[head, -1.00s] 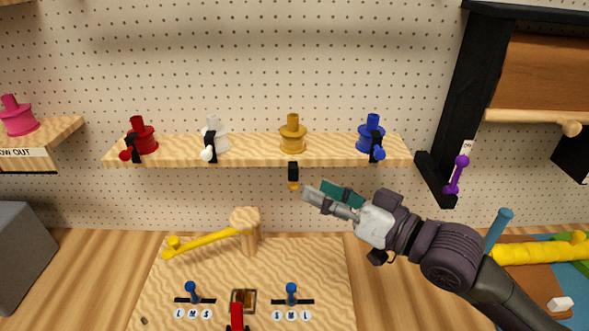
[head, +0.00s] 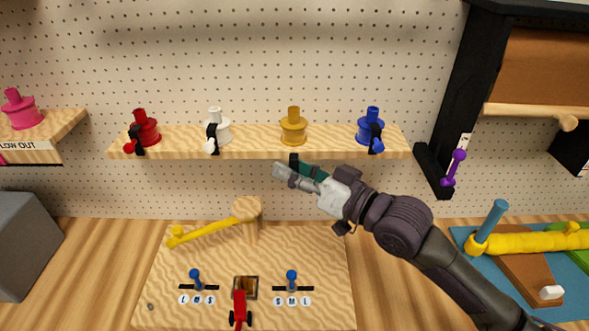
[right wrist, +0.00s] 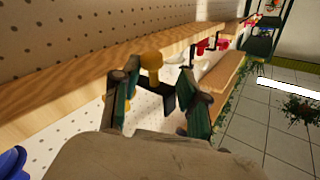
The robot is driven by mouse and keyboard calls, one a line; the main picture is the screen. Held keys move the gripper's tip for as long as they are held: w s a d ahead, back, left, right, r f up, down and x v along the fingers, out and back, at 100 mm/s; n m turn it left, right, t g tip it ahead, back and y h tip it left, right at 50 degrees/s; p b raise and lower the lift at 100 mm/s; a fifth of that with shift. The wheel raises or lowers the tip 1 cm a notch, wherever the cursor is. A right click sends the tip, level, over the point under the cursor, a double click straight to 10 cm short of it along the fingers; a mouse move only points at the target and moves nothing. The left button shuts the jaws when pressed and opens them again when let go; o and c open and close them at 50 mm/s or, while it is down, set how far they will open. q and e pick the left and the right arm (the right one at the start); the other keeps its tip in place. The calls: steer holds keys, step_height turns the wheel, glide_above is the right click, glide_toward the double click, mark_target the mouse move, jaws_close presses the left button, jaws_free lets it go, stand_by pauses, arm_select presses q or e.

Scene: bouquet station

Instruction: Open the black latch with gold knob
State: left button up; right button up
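The black latch (head: 294,158) with the gold knob hangs at the shelf's front edge below the gold spool (head: 293,128). In the head view my right gripper (head: 282,170) covers its lower part and knob. In the right wrist view the gold knob (right wrist: 152,61) and black latch (right wrist: 165,97) show between the two fingers of my right gripper (right wrist: 155,78). The fingers are apart, one on each side of the latch; I cannot tell whether either touches it. My left gripper is not in view.
The wooden shelf (head: 250,151) also carries red (head: 146,132), white (head: 219,130) and blue (head: 370,131) spools with latches. A pegboard wall stands behind. Below is a wooden panel (head: 310,250) with a yellow lever (head: 205,232) and blue knobs.

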steer(key=shift+w+f+n+t+y+b, duration=0.15)
steer(key=shift+f+n+y+b, duration=0.6)
steer(key=shift+b, duration=1.3)
steer(key=shift+f+n+t+y+b, duration=0.3)
steer(key=shift+n+b, duration=0.75)
steer(key=shift+b, duration=0.95)
jaws_close()
steer(key=shift+w+n+y+b, duration=0.15)
steer(key=shift+n+y+b, duration=0.1)
steer(key=shift+n+b, duration=0.1)
steer(key=o, duration=0.7)
jaws_free()
steer(key=shift+a+r, duration=0.1)
steer(key=shift+d, duration=0.2)
steer(key=v, duration=1.1)
steer(key=shift+s+d, duration=0.2)
steer(key=shift+s, duration=0.1)
